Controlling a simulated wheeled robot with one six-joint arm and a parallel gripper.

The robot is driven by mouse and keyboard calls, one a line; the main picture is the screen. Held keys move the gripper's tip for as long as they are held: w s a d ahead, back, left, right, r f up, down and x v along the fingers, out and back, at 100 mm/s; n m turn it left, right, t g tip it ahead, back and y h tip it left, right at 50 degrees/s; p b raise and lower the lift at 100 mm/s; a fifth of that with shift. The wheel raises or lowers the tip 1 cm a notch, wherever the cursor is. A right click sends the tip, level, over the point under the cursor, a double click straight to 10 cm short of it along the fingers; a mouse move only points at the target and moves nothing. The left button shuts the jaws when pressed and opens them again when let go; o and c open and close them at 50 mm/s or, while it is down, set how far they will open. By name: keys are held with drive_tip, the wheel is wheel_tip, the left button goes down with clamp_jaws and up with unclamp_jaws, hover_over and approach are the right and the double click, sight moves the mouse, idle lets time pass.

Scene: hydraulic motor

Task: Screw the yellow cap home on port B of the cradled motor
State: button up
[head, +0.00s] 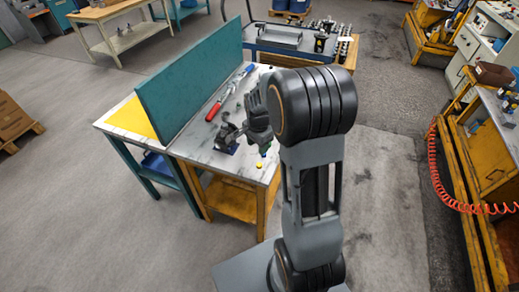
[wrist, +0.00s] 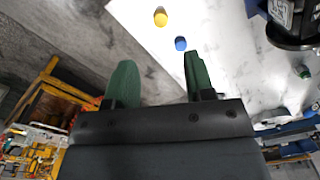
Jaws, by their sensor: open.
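The yellow cap (head: 259,165) lies on the worktable near its front edge. In the wrist view the yellow cap (wrist: 160,17) is at the top, ahead of my gripper, with a blue cap (wrist: 180,43) closer to the fingers. My gripper (wrist: 159,61) has two green fingers, spread apart with nothing between them. In the head view my arm largely hides it. The dark motor in its cradle (head: 228,136) stands on the table left of my gripper; part of a dark assembly (wrist: 291,38) shows at the wrist view's top right. I cannot make out port B.
A tall green panel (head: 190,80) stands along the table's left side, with a yellow surface (head: 131,117) beyond it. Red-handled pliers (head: 214,110) and other tools lie behind the motor. The table's front edge (head: 225,173) is close to the yellow cap.

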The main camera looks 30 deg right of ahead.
sight(259, 164)
drive_tip(key=shift+m, duration=0.5)
drive_tip(key=f+b, duration=0.2)
drive_tip(key=f, duration=0.1)
drive_tip(key=f+b, duration=0.2)
drive_tip(key=f, duration=0.2)
drive_tip(key=d+f+b, duration=0.1)
drive_tip(key=f+b, duration=0.1)
drive_tip(key=f, duration=0.2)
drive_tip(key=shift+w+f+b, duration=0.15)
drive_tip(key=shift+w+b, duration=0.15)
drive_tip(key=shift+b, duration=0.1)
clamp_jaws()
drive_tip(key=shift+r, duration=0.2)
drive_tip(key=shift+r+p, duration=2.3)
drive_tip(key=shift+r, duration=0.6)
drive_tip(key=c, duration=0.9)
unclamp_jaws()
drive_tip(key=shift+a, duration=0.1)
